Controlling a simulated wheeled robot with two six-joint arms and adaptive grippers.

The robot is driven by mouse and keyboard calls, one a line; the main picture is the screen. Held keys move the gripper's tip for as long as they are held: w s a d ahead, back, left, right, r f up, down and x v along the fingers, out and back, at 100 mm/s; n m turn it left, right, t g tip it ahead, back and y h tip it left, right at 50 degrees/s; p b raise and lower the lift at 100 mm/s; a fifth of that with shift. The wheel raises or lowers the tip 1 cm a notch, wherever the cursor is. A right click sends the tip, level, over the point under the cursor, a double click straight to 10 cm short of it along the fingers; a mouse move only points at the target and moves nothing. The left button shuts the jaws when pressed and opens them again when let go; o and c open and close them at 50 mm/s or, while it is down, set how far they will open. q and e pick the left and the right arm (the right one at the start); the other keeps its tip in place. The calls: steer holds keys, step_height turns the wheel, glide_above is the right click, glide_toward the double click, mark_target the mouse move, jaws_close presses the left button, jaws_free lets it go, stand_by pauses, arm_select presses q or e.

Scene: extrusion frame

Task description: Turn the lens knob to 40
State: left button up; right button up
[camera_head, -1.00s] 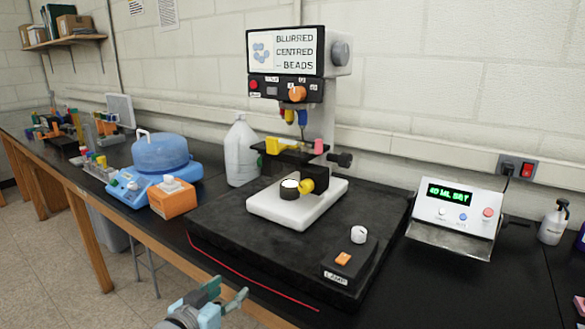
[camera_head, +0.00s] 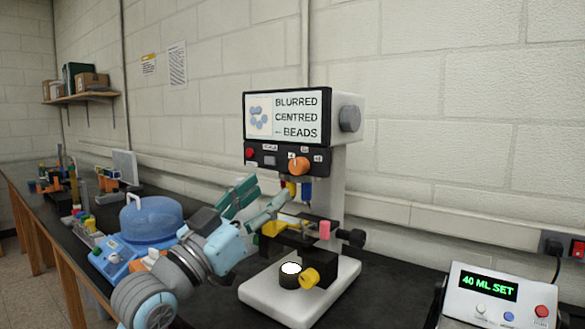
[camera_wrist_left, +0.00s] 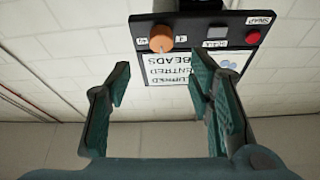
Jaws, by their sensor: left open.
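The lens knob (camera_head: 298,165) is an orange dial on the black control panel of the microscope, under its screen. It also shows in the left wrist view (camera_wrist_left: 161,38), where the picture is upside down. Small labels flank the knob; its exact setting is too small to read. My left gripper (camera_head: 267,190) is open and empty, below and left of the knob and apart from it. In the left wrist view its two teal fingers (camera_wrist_left: 163,85) stand wide apart, with the knob beyond the gap. My right gripper is in neither view.
The microscope screen (camera_head: 285,117) reads "BLURRED CENTRED BEADS". A red button (camera_head: 250,153) and coloured lenses (camera_head: 306,190) are close to the knob. The stage's black side knob (camera_head: 352,238) is at right. A blue-lidded device (camera_head: 150,218) stands left; a "40 ML SET" box (camera_head: 490,290) is right.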

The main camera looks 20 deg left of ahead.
mark_target(295, 170)
arm_select(q)
steer(key=x, duration=0.9)
steer(key=shift+w+f+p, duration=0.15)
steer(key=shift+f+p, duration=0.15)
steer(key=shift+f, duration=0.1)
steer(key=shift+r, duration=0.1)
jaws_close()
